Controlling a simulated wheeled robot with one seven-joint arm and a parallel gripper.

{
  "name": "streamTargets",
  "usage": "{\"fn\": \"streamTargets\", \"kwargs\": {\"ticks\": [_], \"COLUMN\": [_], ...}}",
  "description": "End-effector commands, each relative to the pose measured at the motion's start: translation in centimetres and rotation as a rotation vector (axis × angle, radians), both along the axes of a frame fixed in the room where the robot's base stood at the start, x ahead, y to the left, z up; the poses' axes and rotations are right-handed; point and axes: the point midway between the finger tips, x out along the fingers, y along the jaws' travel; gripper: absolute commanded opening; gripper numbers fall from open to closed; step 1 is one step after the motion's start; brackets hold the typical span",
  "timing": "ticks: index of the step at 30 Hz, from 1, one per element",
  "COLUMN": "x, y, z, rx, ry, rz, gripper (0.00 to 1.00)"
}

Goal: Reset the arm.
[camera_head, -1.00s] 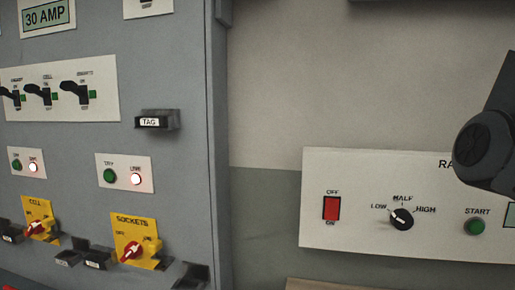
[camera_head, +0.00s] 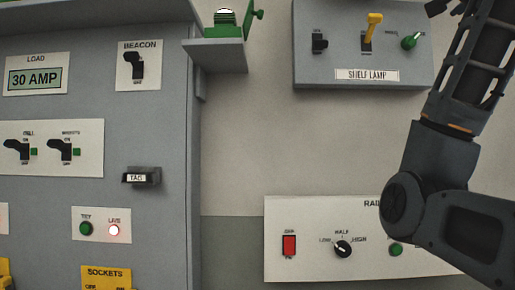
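My arm (camera_head: 435,175) shows at the right of the head view. It comes down from the upper right edge, bends at a dark elbow joint, and runs out of the picture at the lower right. It stands in front of the right part of the white radio-type panel (camera_head: 310,215) and hides part of its label. My gripper is outside the picture, so I cannot see its fingers or whether it holds anything.
A grey cabinet (camera_head: 120,75) with switches, a lit LIVE lamp (camera_head: 114,230) and a TAG holder (camera_head: 141,177) fills the left. A small shelf (camera_head: 215,55) juts out at its top. A SHELF LAMP box (camera_head: 310,75) hangs upper right. Bare wall (camera_head: 265,145) lies between.

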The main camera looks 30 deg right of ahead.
Motion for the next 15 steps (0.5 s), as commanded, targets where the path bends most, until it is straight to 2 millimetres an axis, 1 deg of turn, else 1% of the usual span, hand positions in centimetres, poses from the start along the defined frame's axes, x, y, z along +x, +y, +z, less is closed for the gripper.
{"fn": "streamTargets", "kwargs": {"ticks": [10, 15], "x": [2.8, 4.8], "y": [-0.4, -0.5], "z": [-3.1, -5.7], "rx": [-0.019, -0.036], "ry": [0.044, 0.079], "rz": [-0.001, -0.001], "gripper": [0.43, 0.43]}}
